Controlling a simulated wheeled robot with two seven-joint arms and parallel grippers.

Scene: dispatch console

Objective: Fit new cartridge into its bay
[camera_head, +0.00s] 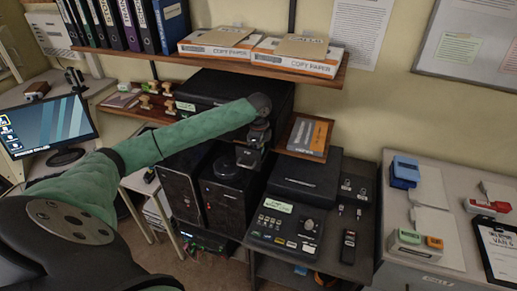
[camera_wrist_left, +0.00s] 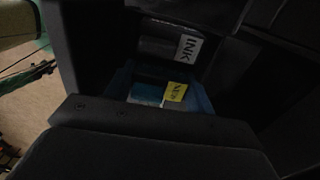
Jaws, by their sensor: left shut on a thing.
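My left gripper (camera_head: 250,158) is at the front of the large black printer (camera_head: 222,84), below the paper shelf. In the left wrist view it is shut on the new cartridge (camera_wrist_left: 204,102), a blue block with a yellow label (camera_wrist_left: 175,92), partly hidden by the dark jaws. Just beyond it is a dark part with a white INK label (camera_wrist_left: 188,48). The view is too dark to tell whether the cartridge touches the bay or sits inside it. In the head view the gripper hides the cartridge. My right gripper is not in view.
Black cabinets (camera_head: 222,195) stand below the gripper. A small wooden shelf with books (camera_head: 308,136) and a black console (camera_head: 287,222) are close on its right. The upper shelf (camera_head: 250,66) holds binders and copy paper. A side table (camera_head: 435,215) stands at the right.

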